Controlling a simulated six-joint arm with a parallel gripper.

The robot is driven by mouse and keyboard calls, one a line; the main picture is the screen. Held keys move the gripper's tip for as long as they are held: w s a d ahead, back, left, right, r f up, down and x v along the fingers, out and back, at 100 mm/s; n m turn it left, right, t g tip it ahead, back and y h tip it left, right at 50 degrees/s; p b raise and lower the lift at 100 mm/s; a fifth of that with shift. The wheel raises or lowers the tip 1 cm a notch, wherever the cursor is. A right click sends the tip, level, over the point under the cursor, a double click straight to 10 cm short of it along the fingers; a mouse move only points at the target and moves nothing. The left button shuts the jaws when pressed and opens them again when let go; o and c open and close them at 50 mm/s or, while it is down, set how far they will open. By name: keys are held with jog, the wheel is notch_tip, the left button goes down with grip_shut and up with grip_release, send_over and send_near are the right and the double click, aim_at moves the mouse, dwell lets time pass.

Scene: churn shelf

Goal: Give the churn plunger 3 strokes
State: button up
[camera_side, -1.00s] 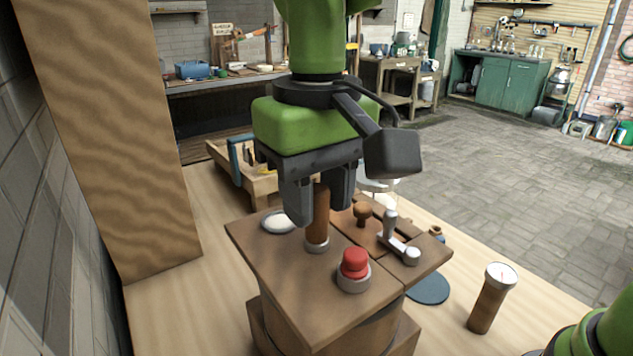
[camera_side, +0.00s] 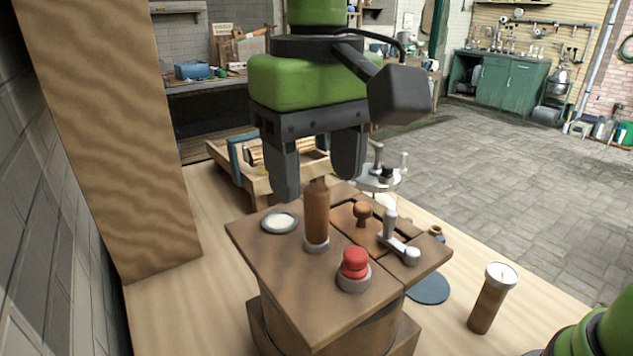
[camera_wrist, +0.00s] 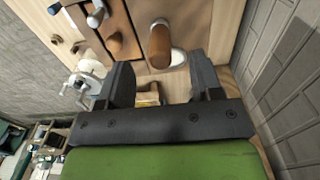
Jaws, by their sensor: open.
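The churn (camera_side: 285,265) is a wooden box-topped body on the bench. Its plunger (camera_side: 317,213) is a brown upright rod standing out of a pale collar in the lid. My gripper (camera_side: 318,190) is open above the plunger, its fingers apart and not touching it as far as I can tell. In the wrist view the plunger (camera_wrist: 160,46) shows beyond the open fingers (camera_wrist: 160,80), between their lines. How far the rod reaches inside the churn is hidden.
On the lid are a red button (camera_side: 355,264), a wooden knob (camera_side: 362,212), a metal crank lever (camera_side: 400,246) and a round white disc (camera_side: 280,221). A gauge (camera_side: 492,298) stands at right. A wooden tray (camera_side: 255,180) lies behind. A tall wooden panel (camera_side: 110,130) rises at left.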

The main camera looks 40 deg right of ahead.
jog(key=shift+r, duration=1.95)
jog(key=shift+d, duration=0.1)
jog(key=s+d+r+m+t+y, duration=0.1)
jog(key=s+d, duration=0.2)
jog(key=d, duration=0.2)
jog(key=s+d+r+t+y, duration=0.1)
jog(key=s+d+r+t, duration=0.1)
jog(key=d, duration=0.3)
jog(key=s+d+f+m+t, duration=0.3)
jog(key=s+d+f+t, duration=0.1)
jog(key=s+d, duration=0.2)
jog(key=shift+s+d+f, duration=0.15)
jog(key=shift+s+f, duration=0.2)
jog(key=shift+s, duration=0.5)
jog(key=shift+c, duration=0.8)
